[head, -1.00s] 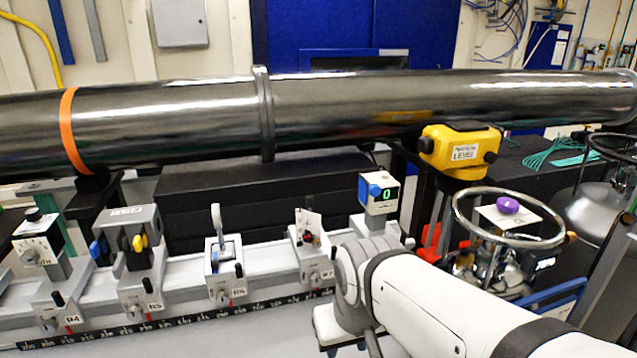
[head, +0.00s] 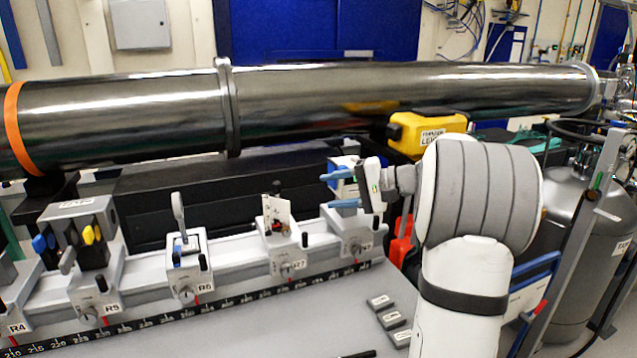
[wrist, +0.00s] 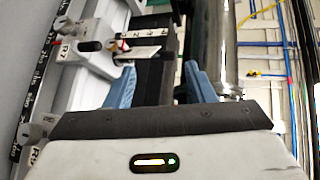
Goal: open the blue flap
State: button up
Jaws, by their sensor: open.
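On the R5 rail carriage in the head view, a dark housing carries a blue flap-like paddle (head: 45,243) and a yellow one (head: 88,235) side by side. I cannot tell for sure that this blue piece is the task's flap. My gripper (head: 324,190) is well to its right, above the R8 carriage, open, with its blue fingers pointing left. It also shows open in the wrist view (wrist: 158,68), with nothing between the fingers. A blue-fronted box (head: 343,183) on R8 is partly hidden behind the fingers.
A white card (head: 277,214) stands on R7 and an upright lever (head: 178,212) on R6, between gripper and R5. A large metal pipe (head: 400,90) runs behind the rail. A yellow level (head: 415,132) stands behind my arm. The grey bench (head: 300,325) in front is mostly clear.

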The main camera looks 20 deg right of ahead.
jog(key=w+d+r+t+y, duration=0.1)
jog(key=w+d+t, duration=0.25)
jog(key=d, duration=0.55)
jog(key=x, duration=0.7)
jog(key=shift+a+m, duration=0.2)
jog(key=shift+m, duration=0.2)
jog(key=shift+s+r, duration=0.1)
jog(key=shift+s, duration=0.05)
jog(key=shift+c, duration=0.3)
grip_shut()
